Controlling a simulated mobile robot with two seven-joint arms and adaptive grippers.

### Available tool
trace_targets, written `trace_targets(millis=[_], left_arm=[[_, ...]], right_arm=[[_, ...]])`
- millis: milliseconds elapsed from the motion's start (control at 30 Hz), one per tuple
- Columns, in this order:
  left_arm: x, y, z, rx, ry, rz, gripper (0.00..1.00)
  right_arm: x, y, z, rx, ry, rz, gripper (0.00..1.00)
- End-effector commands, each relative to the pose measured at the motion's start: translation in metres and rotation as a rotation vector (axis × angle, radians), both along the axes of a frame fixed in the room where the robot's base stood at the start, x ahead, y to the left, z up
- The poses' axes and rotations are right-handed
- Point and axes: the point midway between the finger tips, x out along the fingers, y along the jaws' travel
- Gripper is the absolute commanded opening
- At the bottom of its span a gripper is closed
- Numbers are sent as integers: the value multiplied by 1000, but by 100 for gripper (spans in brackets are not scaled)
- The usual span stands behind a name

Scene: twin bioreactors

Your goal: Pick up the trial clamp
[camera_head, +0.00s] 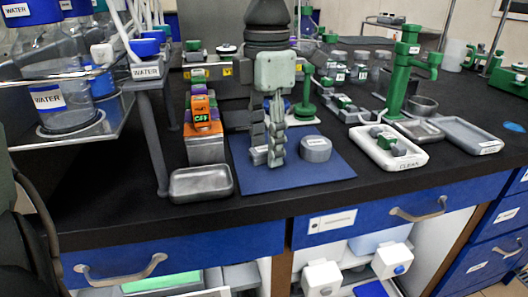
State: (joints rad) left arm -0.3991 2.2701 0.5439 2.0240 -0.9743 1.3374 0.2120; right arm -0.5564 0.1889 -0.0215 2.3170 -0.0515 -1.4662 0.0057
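A green and grey clamp-like piece (389,142) lies in the white tray marked CLEAN (410,163). My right gripper is not in view.
A grey round block (316,148) sits on the mat, right of the fingers. An orange device (202,115) and an empty metal tray (201,184) stand to the left. A green stand (400,80) rises behind the CLEAN tray. A grey tray (470,136) lies farther right.

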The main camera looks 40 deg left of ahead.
Motion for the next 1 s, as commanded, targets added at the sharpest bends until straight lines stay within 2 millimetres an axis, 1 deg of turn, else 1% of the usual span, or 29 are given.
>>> trace_targets(millis=[33, 200, 300, 567, 667, 767, 867, 1000], left_arm=[[0, 0, 0, 0, 0, 0, 39], [0, 0, 0, 0, 0, 0, 18], [0, 0, 0, 0, 0, 0, 8], [0, 0, 2, 0, -1, 0, 8], [1, 0, 9, 0, -2, 1, 8], [1, 0, 26, 1, -5, 1, 8], [1, 0, 47, 1, -5, 1, 8], [1, 0, 75, 2, -3, 1, 8]], right_arm=[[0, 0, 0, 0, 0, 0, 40], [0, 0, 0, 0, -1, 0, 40], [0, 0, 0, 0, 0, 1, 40], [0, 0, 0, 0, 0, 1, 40], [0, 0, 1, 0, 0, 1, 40], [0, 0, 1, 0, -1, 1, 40], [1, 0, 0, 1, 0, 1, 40], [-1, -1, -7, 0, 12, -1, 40]])
